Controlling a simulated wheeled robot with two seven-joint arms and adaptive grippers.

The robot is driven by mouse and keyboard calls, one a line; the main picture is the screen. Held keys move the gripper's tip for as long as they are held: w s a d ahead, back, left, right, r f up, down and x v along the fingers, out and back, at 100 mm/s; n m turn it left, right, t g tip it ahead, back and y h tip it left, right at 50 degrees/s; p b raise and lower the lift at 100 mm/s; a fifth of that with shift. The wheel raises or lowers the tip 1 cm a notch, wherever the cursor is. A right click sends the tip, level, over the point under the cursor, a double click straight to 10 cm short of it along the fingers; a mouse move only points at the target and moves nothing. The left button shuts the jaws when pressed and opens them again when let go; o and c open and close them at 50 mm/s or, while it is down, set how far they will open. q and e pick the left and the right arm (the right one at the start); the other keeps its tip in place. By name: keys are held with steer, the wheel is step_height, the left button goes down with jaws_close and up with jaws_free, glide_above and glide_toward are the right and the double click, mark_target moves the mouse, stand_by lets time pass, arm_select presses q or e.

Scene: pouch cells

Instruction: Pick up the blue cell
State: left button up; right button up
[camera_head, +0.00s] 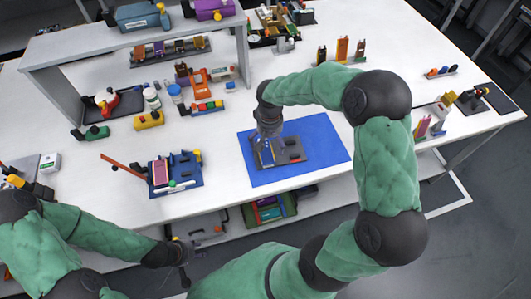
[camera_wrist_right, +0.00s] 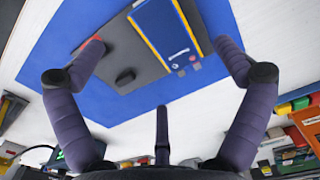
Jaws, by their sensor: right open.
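The blue cell (camera_wrist_right: 168,32) is a flat dark blue pouch with yellow edges in the right wrist view. It lies on the left part of a dark grey fixture (camera_head: 292,150) in the head view, partly hidden by my right gripper. The fixture stands on a blue mat (camera_head: 325,140). My right gripper (camera_head: 267,138) points down just above the cell. In the right wrist view its fingers (camera_wrist_right: 160,46) are spread wide with the cell between them in the picture, and nothing is gripped. My left gripper (camera_head: 181,262) hangs in front of the table edge, too small to judge its jaws.
A blue holder (camera_head: 175,176) with a pink item stands left of the mat. A grey shelf (camera_head: 130,42) with bottles, tools and boxes around it fills the back left. Small coloured blocks (camera_head: 341,49) stand behind my right arm.

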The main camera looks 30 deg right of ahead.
mark_target(269, 151)
steer(key=f+b, duration=0.1)
steer(key=f, duration=0.4)
steer(key=shift+w+b, duration=0.2)
steer(key=shift+b, duration=0.2)
steer(key=c, duration=1.1)
